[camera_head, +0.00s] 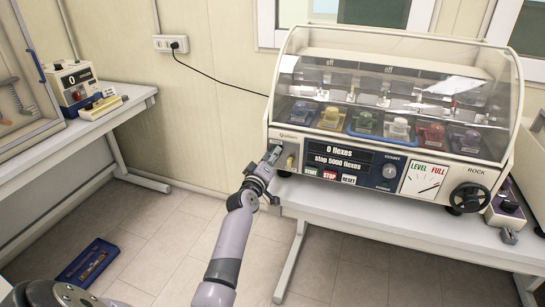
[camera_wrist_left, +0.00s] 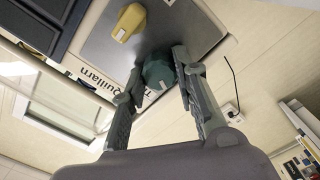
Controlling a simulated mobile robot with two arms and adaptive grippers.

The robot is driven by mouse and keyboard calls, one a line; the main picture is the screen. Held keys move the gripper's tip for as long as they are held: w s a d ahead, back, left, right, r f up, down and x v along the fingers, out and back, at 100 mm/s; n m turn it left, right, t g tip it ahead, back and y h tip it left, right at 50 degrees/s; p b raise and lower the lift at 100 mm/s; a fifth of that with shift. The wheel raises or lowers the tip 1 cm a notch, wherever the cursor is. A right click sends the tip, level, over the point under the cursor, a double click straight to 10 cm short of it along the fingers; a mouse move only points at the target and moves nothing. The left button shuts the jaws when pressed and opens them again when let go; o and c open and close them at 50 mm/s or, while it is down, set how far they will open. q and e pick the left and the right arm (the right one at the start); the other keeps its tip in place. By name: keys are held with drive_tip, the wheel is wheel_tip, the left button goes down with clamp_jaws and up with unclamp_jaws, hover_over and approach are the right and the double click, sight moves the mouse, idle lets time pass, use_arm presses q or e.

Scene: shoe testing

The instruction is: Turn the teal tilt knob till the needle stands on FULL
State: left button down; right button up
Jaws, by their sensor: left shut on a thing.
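The teal tilt knob (camera_wrist_left: 158,74) sits on the grey plate of the machine's front panel. In the left wrist view it lies between the two fingers of my left gripper (camera_wrist_left: 160,64), which is shut on it. In the head view the left gripper (camera_head: 271,157) is at the left end of the panel and hides most of the knob. The white gauge (camera_head: 424,179), marked LEVEL in green and FULL in red, is at the right of the panel. Its needle is too small to place exactly. My right gripper is out of view.
A yellow knob (camera_wrist_left: 129,22) is beside the teal one. The display (camera_head: 337,157) reads 0 flexes, above START, STOP and RESET buttons. Shoes stand under the clear hood (camera_head: 395,75).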

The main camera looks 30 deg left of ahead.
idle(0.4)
use_arm(q)
drive_tip(key=c, duration=1.5)
unclamp_jaws()
drive_tip(key=shift+c, duration=0.2)
drive_tip(key=v, duration=1.2)
drive_tip(key=shift+a+f, duration=0.1)
